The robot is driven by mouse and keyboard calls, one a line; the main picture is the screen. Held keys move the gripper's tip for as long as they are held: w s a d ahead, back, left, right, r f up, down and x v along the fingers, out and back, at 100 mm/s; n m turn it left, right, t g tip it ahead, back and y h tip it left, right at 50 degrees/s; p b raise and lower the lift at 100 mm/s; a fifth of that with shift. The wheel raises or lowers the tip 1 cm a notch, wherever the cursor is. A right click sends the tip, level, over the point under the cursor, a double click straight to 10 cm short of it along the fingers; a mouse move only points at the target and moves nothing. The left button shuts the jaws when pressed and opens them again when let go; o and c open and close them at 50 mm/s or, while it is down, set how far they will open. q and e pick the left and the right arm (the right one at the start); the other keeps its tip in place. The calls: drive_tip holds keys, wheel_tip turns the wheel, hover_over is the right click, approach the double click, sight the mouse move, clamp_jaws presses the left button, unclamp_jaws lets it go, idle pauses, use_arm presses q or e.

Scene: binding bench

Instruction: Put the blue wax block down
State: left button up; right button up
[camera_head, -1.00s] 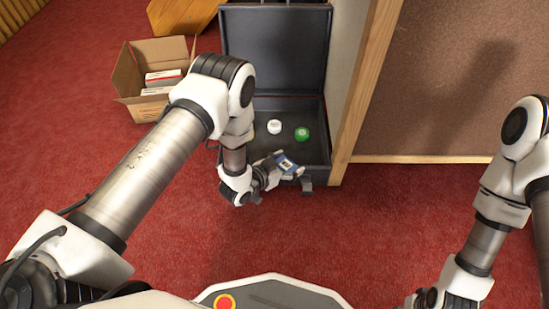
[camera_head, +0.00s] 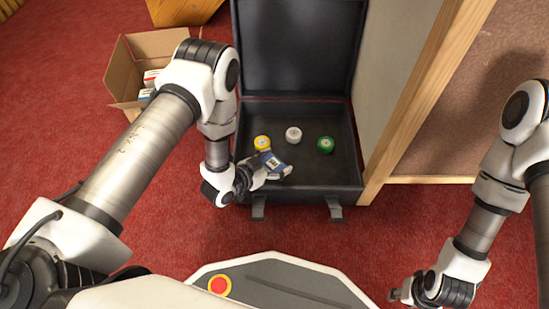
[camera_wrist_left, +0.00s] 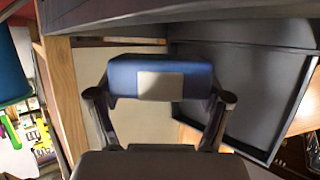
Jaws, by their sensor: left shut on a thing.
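The blue wax block (camera_head: 272,161), with a pale label, is between the fingers of my left gripper (camera_head: 275,169). It also shows in the left wrist view (camera_wrist_left: 160,78), with a finger on each side. My left gripper is shut on the block and appears over the front left part of the open black case (camera_head: 318,190). The gap between block and case floor is hard to judge. My right gripper (camera_head: 397,294) is low at the right, away from the case; its fingers are too small to read.
In the case, a yellow round thing (camera_head: 262,142), a white one (camera_head: 293,134) and a green one (camera_head: 325,145) stand in a row. The case lid (camera_head: 295,50) is up. A wooden post (camera_head: 420,105) stands right of the case; a cardboard box (camera_head: 125,75) is at left.

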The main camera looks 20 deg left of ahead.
use_arm(q)
drive_tip(key=shift+f, duration=0.35)
drive_tip(key=shift+r, duration=0.25)
drive_tip(key=shift+f, duration=0.7)
drive_tip(key=o, duration=1.1)
drive_tip(key=shift+o, duration=0.2)
use_arm(e)
drive_tip(key=shift+w+f, duration=0.25)
drive_tip(key=shift+f, duration=0.15)
use_arm(q)
drive_tip(key=shift+r, duration=0.1)
